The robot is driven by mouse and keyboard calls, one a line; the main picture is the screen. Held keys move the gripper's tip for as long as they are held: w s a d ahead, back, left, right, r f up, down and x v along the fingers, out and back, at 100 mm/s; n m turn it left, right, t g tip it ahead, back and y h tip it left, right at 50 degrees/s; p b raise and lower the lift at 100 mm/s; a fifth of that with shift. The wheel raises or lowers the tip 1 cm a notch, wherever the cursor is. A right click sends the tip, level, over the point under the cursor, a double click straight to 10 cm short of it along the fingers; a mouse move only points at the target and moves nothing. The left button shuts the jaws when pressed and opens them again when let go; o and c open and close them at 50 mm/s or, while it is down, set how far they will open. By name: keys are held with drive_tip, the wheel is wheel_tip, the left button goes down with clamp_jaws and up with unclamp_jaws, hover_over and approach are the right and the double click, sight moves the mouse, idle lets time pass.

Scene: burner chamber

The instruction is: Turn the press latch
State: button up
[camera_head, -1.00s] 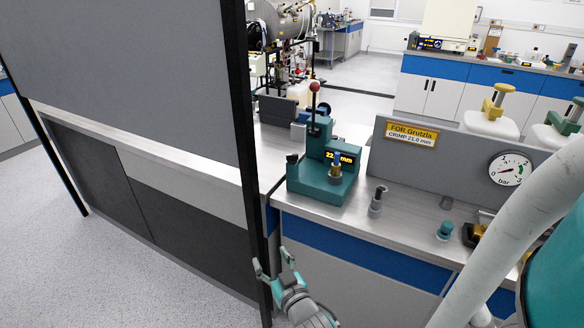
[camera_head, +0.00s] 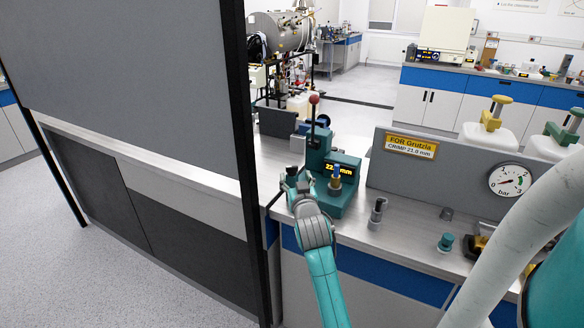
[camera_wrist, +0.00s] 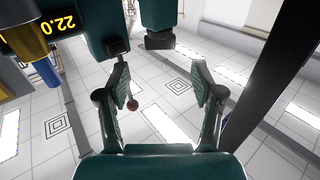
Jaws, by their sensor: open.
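No contact shows. The press display (camera_wrist: 52,21) appears upside down at upper left, and the red ball (camera_wrist: 132,104) lies farther back between the fingers.
A grey partition with a black post (camera_head: 250,170) stands close on the left. To the right on the bench are a small metal fitting (camera_head: 377,214), a teal-capped piece (camera_head: 446,243) and a grey panel with a gauge (camera_head: 510,181).

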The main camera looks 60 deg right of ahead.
sight(292, 168)
drive_tip(key=x, duration=0.7)
drive_tip(key=c, duration=1.2)
